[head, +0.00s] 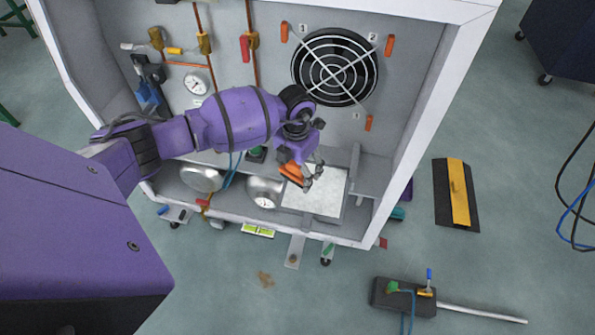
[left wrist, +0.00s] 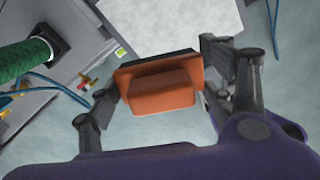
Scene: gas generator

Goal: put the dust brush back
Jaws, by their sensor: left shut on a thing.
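The dust brush, an orange block with a dark edge, shows between the fingers in the left wrist view (left wrist: 160,92). In the head view a small part of the dust brush (head: 291,172) shows orange at the fingertips. My left gripper (head: 308,178) is shut on it, inside the open cabinet (head: 420,100), over or near the left edge of a white speckled plate (head: 325,192). Whether the brush touches anything below is hard to tell. My right gripper is not in view.
A round fan grille (head: 335,67) with orange clips around it is on the back wall. A black and yellow ramp (head: 456,195) lies on the floor outside.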

